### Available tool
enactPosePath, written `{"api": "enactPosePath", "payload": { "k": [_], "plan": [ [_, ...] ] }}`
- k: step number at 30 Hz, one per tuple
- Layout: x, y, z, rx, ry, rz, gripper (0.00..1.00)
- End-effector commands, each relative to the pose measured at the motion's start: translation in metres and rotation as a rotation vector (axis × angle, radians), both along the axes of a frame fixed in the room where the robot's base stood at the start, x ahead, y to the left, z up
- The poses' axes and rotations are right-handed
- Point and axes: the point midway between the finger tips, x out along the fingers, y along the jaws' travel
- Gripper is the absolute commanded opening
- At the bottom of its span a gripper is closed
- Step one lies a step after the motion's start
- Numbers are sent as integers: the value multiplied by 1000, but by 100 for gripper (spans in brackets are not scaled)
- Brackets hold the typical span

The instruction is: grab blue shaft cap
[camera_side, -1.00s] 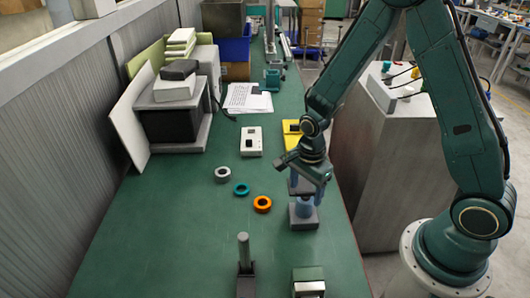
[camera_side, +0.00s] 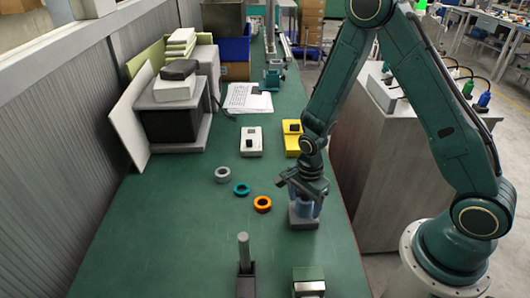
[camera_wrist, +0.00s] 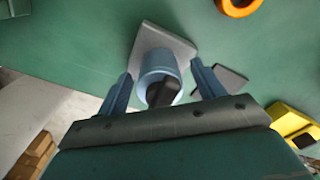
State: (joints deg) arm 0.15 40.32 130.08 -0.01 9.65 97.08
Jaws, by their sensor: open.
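The blue shaft cap (camera_wrist: 158,72) is a light blue cylinder with a dark centre, standing on a grey square base. In the side view the grey base (camera_side: 303,218) sits near the right edge of the green table, and the cap is mostly hidden by my fingers. My gripper (camera_side: 307,204) points down over it. In the wrist view my gripper (camera_wrist: 161,88) is open, with one blue finger on each side of the cap and visible gaps between.
Grey, teal (camera_side: 241,189) and orange (camera_side: 262,204) rings lie left of my gripper. A grey post (camera_side: 243,248) on a dark base stands at the front. White (camera_side: 251,141) and yellow (camera_side: 292,138) boxes lie behind. The table's left front is clear.

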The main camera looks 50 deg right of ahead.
Motion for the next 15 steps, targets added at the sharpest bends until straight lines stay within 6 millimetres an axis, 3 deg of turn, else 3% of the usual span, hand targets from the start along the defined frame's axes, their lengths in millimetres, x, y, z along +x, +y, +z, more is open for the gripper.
{"api": "enactPosePath", "payload": {
  "k": [10,15],
  "plan": [
    [0,0,0,0,0,0,68],
    [0,0,0,0,0,0,35]
  ]
}}
